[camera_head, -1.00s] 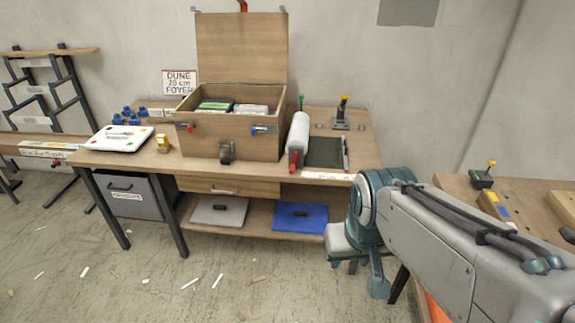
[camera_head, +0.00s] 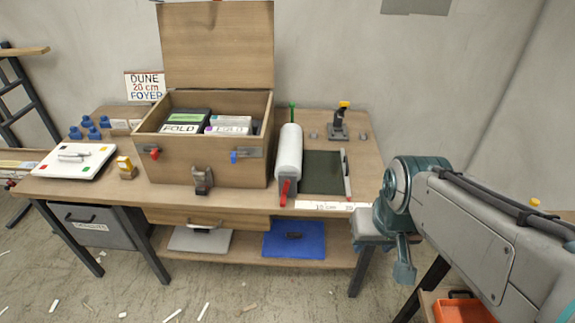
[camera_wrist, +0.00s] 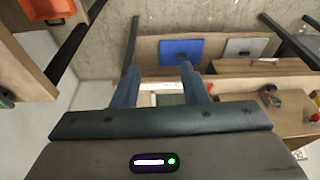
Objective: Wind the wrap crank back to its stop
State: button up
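The wrap roll (camera_head: 289,150) is a white cylinder lying front to back on the table, right of the wooden box. A red crank handle (camera_head: 285,191) hangs at its front end, and a green piece (camera_head: 292,108) stands at its far end. A dark mat (camera_head: 322,172) lies to its right. My gripper shows in the wrist view with its two fingers (camera_wrist: 159,85) apart and nothing between them. In the head view my arm's end is right of the table's front corner, well apart from the crank. A red part (camera_wrist: 270,90) also shows right of the fingers in the wrist view.
An open wooden box (camera_head: 207,165) with labelled packs stands left of the roll. A ruler strip (camera_head: 325,206) lies along the front edge. A black lever with a yellow top (camera_head: 339,122) stands behind the mat. A blue panel (camera_head: 294,240) lies on the lower shelf. An orange bin (camera_head: 460,309) is at lower right.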

jog(key=w+a+f+n+y+b, duration=0.1)
jog(key=w+a+f+n+b, duration=0.1)
jog(key=w+a+f+n, duration=0.4)
jog(key=n+t+h+b, duration=0.2)
jog(key=n+t+b, duration=1.05)
jog(key=n, duration=1.65)
send_near(283, 201)
jog(key=w+f+t, duration=0.1)
jog(key=w, duration=0.2)
jog(key=w+f+p, duration=0.1)
jog(key=w, duration=0.3)
jog(key=w+f+t+p, duration=0.1)
jog(key=w, duration=0.2)
jog(key=shift+w+d+f+t, duration=0.2)
jog(key=shift+w+d+t, duration=0.05)
jog(key=shift+w+t, duration=0.15)
